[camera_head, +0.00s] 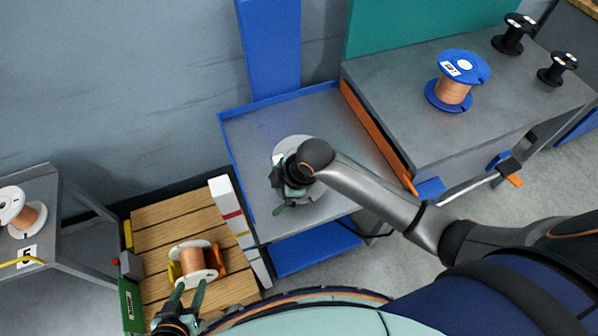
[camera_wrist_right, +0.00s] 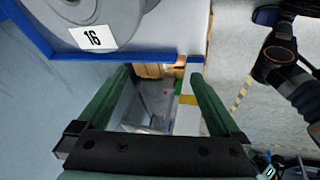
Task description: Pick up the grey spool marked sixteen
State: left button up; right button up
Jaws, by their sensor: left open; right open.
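The grey spool (camera_head: 283,147) sits on the blue-rimmed grey table in the head view, partly hidden under my right arm and gripper. In the right wrist view the grey spool (camera_wrist_right: 125,14) fills the upper left, with a white label (camera_wrist_right: 93,37) reading 16. My right gripper (camera_head: 279,209) is over the spool in the head view. In its wrist view the gripper (camera_wrist_right: 160,75) has its fingers spread with nothing between them, and the spool lies beyond and left of them. My left gripper (camera_head: 190,286) is open, low over the wooden pallet near a copper spool.
The copper spool (camera_head: 196,261) rests on the wooden pallet (camera_head: 165,219). A white post (camera_head: 238,228) stands between pallet and blue-rimmed table (camera_head: 246,134). A blue copper spool (camera_head: 454,91) and two black spools (camera_head: 513,36) stand on the right bench. Another copper spool (camera_head: 27,218) is far left.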

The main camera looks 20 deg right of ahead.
jog(key=w+d+r+n+g+h, duration=0.3)
jog(key=w+d+r+n+h, duration=0.2)
jog(key=d+r+n, duration=0.35)
jog(key=shift+m, duration=0.75)
jog(key=d+f, duration=0.1)
jog(key=f, duration=0.3)
jog(key=f+b, duration=0.1)
jog(key=f, duration=0.3)
jog(key=d+f+b, duration=0.1)
jog(key=f, duration=0.2)
jog(key=shift+s+d+f, duration=0.1)
jog(key=shift+d+f, duration=0.25)
jog(key=shift+f, duration=0.05)
pick_arm(q)
jog(key=shift+w+d+f, duration=0.1)
jog(key=shift+d+f, duration=0.05)
jog(key=shift+f, duration=0.45)
jog(key=shift+w+d+f, duration=0.1)
jog(key=shift+d+f, duration=0.05)
jog(key=shift+f, duration=0.45)
pick_arm(e)
grip_shut()
jog(key=shift+r, duration=0.1)
